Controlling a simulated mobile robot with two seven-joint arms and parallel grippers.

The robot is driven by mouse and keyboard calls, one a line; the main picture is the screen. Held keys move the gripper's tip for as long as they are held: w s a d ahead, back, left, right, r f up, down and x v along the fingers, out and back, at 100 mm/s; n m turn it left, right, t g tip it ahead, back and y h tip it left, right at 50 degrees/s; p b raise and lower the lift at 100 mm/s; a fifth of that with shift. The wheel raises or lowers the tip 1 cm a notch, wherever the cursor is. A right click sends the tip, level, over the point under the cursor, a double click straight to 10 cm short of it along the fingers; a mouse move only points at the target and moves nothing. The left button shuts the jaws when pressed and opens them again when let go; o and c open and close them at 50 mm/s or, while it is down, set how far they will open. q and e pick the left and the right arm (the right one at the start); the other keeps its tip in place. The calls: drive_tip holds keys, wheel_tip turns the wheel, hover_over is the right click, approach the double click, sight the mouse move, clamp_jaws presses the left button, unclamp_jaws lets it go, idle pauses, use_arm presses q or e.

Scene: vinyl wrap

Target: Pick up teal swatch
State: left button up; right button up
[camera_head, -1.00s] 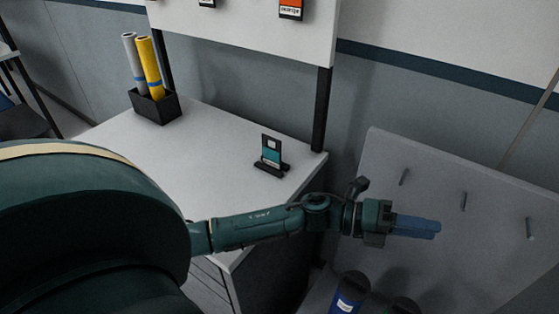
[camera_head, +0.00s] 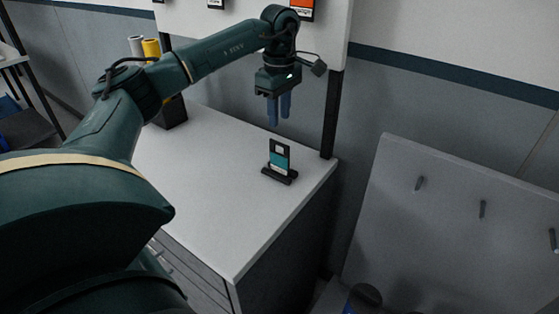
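The teal swatch (camera_head: 279,158) is a small card with a black top, a white label and a teal band. It stands upright in a low black stand (camera_head: 280,176) near the right edge of the white worktop. My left gripper (camera_head: 279,124) hangs above the swatch with its blue fingers pointing down. The two fingers are apart with a narrow gap between them, and nothing shows between them. The fingertips look a little above the swatch's top edge and do not appear to touch it. My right gripper is not in view.
The white worktop (camera_head: 217,205) is clear around the stand. A black box (camera_head: 173,113) with white and yellow rolls stands at the back left, partly behind my arm. A black post (camera_head: 332,113) rises at the worktop's right corner. A grey pegboard (camera_head: 440,225) leans at the right.

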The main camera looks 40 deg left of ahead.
use_arm(q)
hover_over(279, 154)
wheel_tip(279, 154, down, 6)
wheel_tip(279, 154, down, 4)
drive_tip(key=shift+f+p, duration=0.25)
drive_tip(key=shift+p, duration=0.65)
drive_tip(key=shift+w+f, duration=0.1)
drive_tip(key=shift+f, duration=0.55)
drive_tip(key=shift+c, duration=0.4)
clamp_jaws()
